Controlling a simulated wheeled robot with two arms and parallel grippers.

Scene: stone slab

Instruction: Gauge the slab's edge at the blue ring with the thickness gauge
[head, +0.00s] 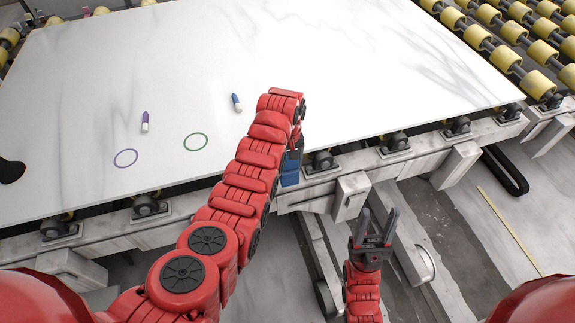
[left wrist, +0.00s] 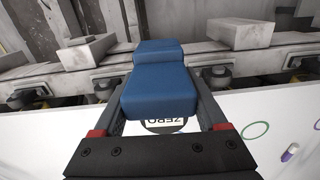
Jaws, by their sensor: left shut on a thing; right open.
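The white slab (head: 330,60) lies on the roller frame. A dark blue-violet ring (head: 126,158) and a green ring (head: 195,142) are drawn near its front edge. I cannot tell whether the first is the blue ring; my left arm covers part of the slab. My left gripper (left wrist: 158,108) is shut on the thickness gauge (left wrist: 160,88), a blue block with a partly hidden dial reading ZERO. The gauge also shows in the head view (head: 290,172), by the slab's front edge, right of both rings. Contact with the slab cannot be told. My right gripper (head: 375,228) is open and empty, in front of the frame.
A purple marker (head: 145,121) and a blue marker (head: 236,102) lie on the slab. A black object (head: 10,170) sits at its left edge. Rail blocks (head: 351,195) and rollers (head: 323,160) line the front edge. Yellow rollers (head: 510,55) stand at right.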

